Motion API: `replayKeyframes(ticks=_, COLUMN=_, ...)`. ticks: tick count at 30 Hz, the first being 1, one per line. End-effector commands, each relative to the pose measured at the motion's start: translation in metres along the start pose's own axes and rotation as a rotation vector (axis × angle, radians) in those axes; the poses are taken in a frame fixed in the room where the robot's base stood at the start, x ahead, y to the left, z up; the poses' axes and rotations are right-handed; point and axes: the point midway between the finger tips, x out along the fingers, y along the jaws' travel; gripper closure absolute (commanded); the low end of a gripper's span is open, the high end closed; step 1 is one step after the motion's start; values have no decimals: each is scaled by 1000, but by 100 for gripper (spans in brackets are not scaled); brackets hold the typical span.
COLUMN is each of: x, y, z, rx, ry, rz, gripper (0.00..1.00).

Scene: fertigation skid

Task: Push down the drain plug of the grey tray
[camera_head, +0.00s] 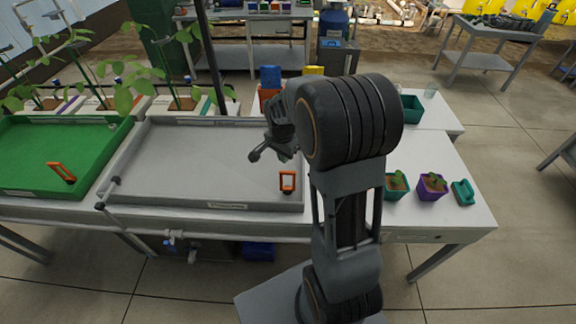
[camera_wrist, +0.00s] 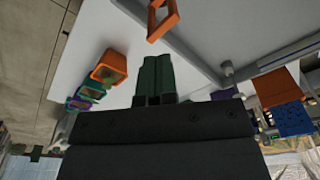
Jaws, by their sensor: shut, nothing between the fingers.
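The grey tray (camera_head: 190,155) lies on the bench in the middle of the head view. An orange loop-handled drain plug (camera_head: 287,181) stands in its front right corner. In the wrist view the orange plug handle (camera_wrist: 163,18) shows at the top edge, partly cut off, with the grey tray floor (camera_wrist: 220,30) beside it. My gripper (camera_head: 262,150) is over the right part of the grey tray, partly hidden by my arm. In the wrist view my gripper (camera_wrist: 157,60) is shut and empty, apart from the plug. Whether the plug is raised or seated I cannot tell.
A green tray (camera_head: 60,140) with a similar orange handle (camera_head: 62,172) lies to the left. Potted seedlings (camera_head: 180,103) line the back. Small pots (camera_head: 432,186) stand at the bench's right end. A pipe with a valve (camera_head: 115,181) runs along the trays' edge.

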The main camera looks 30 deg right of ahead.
Motion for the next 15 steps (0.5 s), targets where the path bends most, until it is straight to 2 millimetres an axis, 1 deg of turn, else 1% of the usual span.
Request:
replayKeyframes(ticks=1, x=1, y=-2, z=-4, rx=29, ry=-3, rz=9, gripper=100)
replayKeyframes(ticks=5, x=6, y=-3, z=-9, rx=68, ry=-4, rz=16, gripper=100)
replayKeyframes(ticks=15, x=7, y=-3, z=-9, rx=71, ry=-4, rz=16, gripper=100)
